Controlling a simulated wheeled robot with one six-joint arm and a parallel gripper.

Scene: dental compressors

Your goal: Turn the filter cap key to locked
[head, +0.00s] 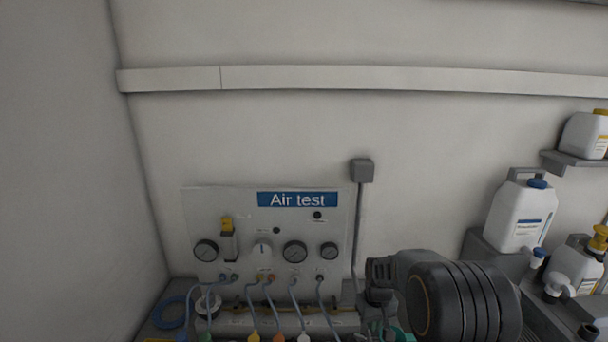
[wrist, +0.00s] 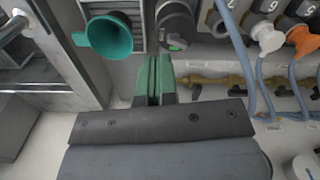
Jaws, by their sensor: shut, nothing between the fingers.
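My gripper (wrist: 154,78) shows in the wrist view with its two green-and-black fingers together, shut and empty. I cannot tell whether this is the filter cap, nor which way any key points. The fingertips appear close below it; contact is not clear. In the head view my arm covers this area, and my fingers are not clearly visible.
A teal funnel-shaped part (wrist: 108,38) is left of the cap. Hoses with a white fitting (wrist: 265,38) and an orange fitting (wrist: 304,41) hang at right. The Air test panel (head: 345,240) stands against the wall. White jugs (head: 518,215) are at right.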

